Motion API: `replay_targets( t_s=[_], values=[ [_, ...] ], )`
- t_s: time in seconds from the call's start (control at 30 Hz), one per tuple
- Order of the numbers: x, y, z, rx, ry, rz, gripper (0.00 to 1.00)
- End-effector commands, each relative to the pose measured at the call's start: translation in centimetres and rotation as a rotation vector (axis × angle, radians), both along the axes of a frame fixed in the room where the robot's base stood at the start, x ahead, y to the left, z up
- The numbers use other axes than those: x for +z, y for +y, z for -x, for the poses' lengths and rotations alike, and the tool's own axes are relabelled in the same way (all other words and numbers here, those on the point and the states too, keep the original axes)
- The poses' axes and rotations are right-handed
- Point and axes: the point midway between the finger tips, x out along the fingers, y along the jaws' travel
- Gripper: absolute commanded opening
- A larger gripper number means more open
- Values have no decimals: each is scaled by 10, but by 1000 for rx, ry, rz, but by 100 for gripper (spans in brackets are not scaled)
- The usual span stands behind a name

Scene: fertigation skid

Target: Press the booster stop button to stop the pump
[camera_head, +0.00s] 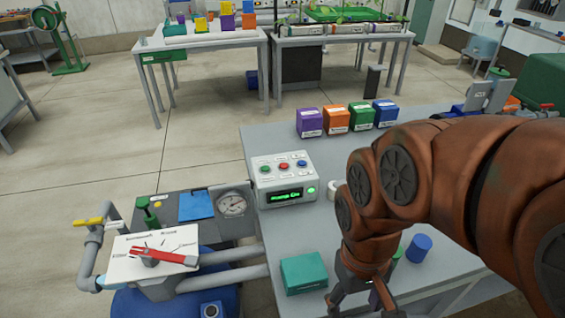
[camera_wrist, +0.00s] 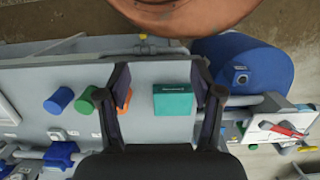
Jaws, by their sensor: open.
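A pale control box (camera_head: 284,178) stands on the grey table near its left edge. Its top has a green button (camera_head: 266,170), a red button (camera_head: 284,166) and a blue button (camera_head: 302,163); their labels are too small to read. Its front display (camera_head: 286,196) shows green text that looks like "Pump On", with a green lamp (camera_head: 311,190) beside it. My gripper (camera_head: 360,298) is open and empty over the near part of the table, below and right of the box in the head view, apart from it. The open fingers also show in the wrist view (camera_wrist: 161,78); the control box does not.
A teal box (camera_head: 304,273) lies beside my gripper. A blue cylinder (camera_head: 419,248) stands to the right. Purple, orange, green and blue boxes line the table's far side. Left are a gauge (camera_head: 232,205) and a valve panel with red handle (camera_head: 165,255).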

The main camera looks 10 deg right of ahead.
Motion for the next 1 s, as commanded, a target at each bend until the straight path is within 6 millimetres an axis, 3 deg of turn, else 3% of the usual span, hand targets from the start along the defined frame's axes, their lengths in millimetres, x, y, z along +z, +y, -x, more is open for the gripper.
replay_targets(
  t_s=[0.07,0.6,1.0],
  values=[
    [0,0,0,0,0,0,54],
    [0,0,0,0,0,0,0],
    [0,0,0,0,0,0,0]
  ],
)
